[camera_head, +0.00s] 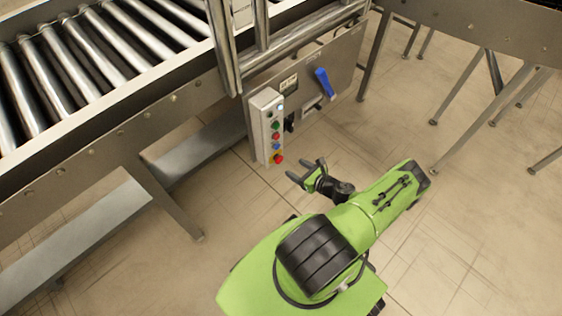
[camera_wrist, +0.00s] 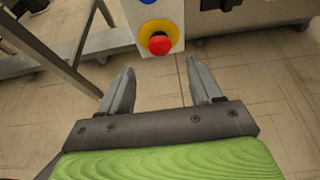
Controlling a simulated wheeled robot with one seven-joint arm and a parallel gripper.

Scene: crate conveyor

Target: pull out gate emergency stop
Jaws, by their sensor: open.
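The gate emergency stop is a red mushroom button (camera_head: 278,159) at the bottom of a grey control box (camera_head: 262,135) on the conveyor's side. In the wrist view the red button (camera_wrist: 159,45) sits on a yellow round base, at the top centre. My gripper (camera_head: 306,170) is open and empty, a short way to the right of and slightly below the button in the head view. In the wrist view its two fingers (camera_wrist: 160,82) point toward the button, one on each side below it, without touching it.
Above the stop, the box carries several coloured buttons, including a blue one (camera_head: 276,147). A blue lever handle (camera_head: 324,83) is on the panel to the right. The roller conveyor (camera_head: 90,110) and its legs stand at left. The tiled floor around my arm is clear.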

